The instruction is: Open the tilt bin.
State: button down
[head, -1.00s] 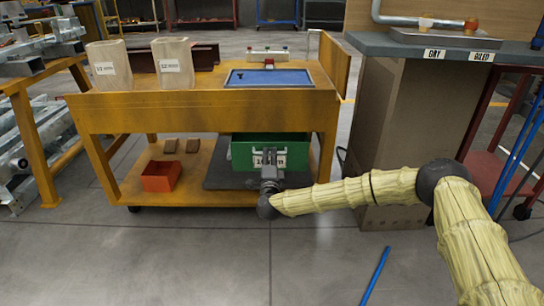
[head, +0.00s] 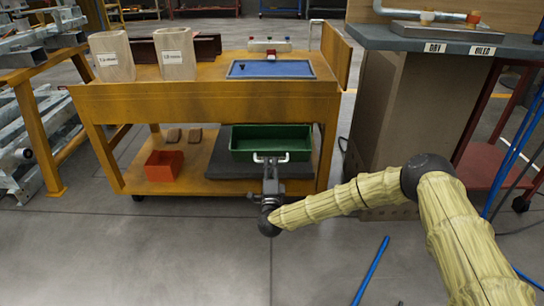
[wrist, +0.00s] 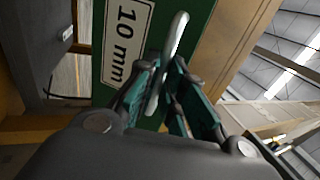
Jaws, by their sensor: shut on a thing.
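The green tilt bin (head: 239,152) sits on the lower shelf of the yellow cart. It is tipped forward, so its dark green inside shows in the head view. Its pale bar handle (head: 286,159) is at the front. My gripper (head: 270,168) is at the middle of the handle. In the wrist view my gripper (wrist: 165,88) has its fingers on both sides of the handle (wrist: 179,32), shut on it. The bin's green front with a "10 mm" label (wrist: 126,40) shows behind the handle. The fingers hide part of the handle in the head view.
The yellow cart (head: 200,103) carries two labelled boxes (head: 111,57) and a blue tray (head: 310,68) on top. A red-orange bin (head: 163,167) stands on the lower shelf to the left. A grey-topped bench (head: 375,40) stands at right.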

notch_tip(320, 180, down, 2)
jog(key=shift+s+d+f, duration=0.1)
jog(key=shift+s+f, duration=0.05)
jog(key=shift+f, duration=0.05)
jog(key=shift+d, duration=0.1)
dwell(0.3)
jog(key=c, duration=1.6)
grip_release()
jog(key=shift+f, duration=0.1)
jog(key=shift+o, duration=0.4)
jog(key=v, duration=1.1)
jog(key=shift+s, duration=0.45)
